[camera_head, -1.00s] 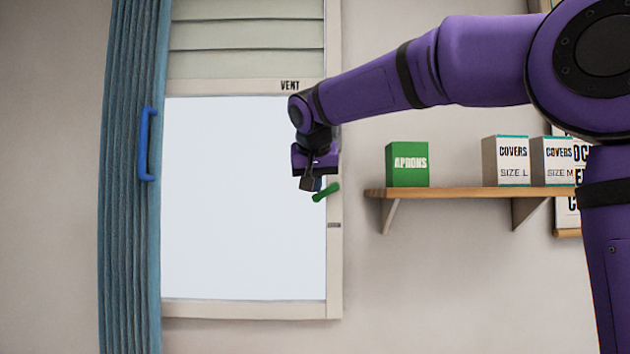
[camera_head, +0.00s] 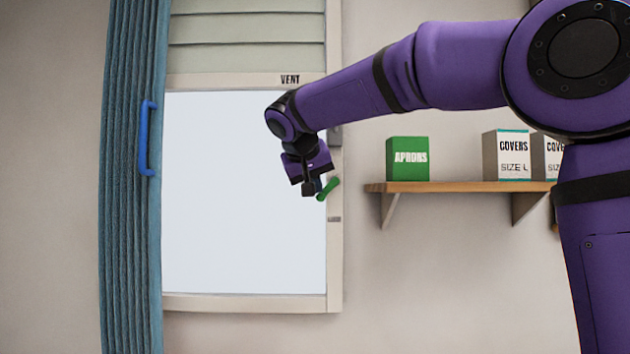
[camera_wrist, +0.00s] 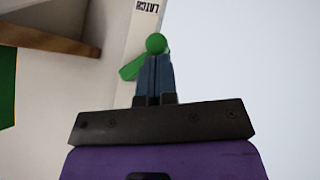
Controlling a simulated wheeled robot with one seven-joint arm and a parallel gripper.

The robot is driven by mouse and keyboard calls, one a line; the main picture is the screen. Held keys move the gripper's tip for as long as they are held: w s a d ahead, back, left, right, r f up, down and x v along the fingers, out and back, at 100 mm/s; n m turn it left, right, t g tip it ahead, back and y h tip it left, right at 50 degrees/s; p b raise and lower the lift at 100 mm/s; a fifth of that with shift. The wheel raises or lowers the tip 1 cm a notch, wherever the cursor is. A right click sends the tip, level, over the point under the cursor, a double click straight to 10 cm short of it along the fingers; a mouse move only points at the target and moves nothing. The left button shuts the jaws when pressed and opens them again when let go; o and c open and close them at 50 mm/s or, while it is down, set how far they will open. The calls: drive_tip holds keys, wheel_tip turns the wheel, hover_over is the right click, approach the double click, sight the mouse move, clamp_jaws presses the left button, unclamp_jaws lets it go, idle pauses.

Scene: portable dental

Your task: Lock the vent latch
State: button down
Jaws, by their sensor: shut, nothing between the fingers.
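The green vent latch handle (camera_head: 329,188) sits on the right side of the pale window frame. In the head view it slants from lower left up to the right. My gripper (camera_head: 316,187) is shut and empty at the handle's left side. In the wrist view my closed dark blue fingers (camera_wrist: 155,78) reach the handle, with its round green end (camera_wrist: 156,43) just beyond the tips and its flat part (camera_wrist: 131,68) to the left. The fingers look to be against the handle; contact is not certain. The fingers hide part of it.
A "VENT" label (camera_head: 290,79) is above the white pane (camera_head: 230,200), and a "LATCH" label (camera_wrist: 147,6) is on the frame. A wooden shelf (camera_head: 450,188) with boxes stands to the right. A blue curtain (camera_head: 130,240) hangs at left.

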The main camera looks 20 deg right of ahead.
sight(323, 198)
drive_tip(key=f+n+h, duration=0.1)
drive_tip(key=h, duration=0.1)
drive_tip(key=d+f+n+h, duration=0.1)
drive_tip(key=h, duration=0.1)
drive_tip(key=f+n+h, duration=0.1)
drive_tip(key=shift+s+d+g+h, duration=0.2)
drive_tip(key=shift+g+h, duration=0.1)
drive_tip(key=shift+h, duration=0.1)
drive_tip(key=shift+d+f, duration=0.2)
idle(0.5)
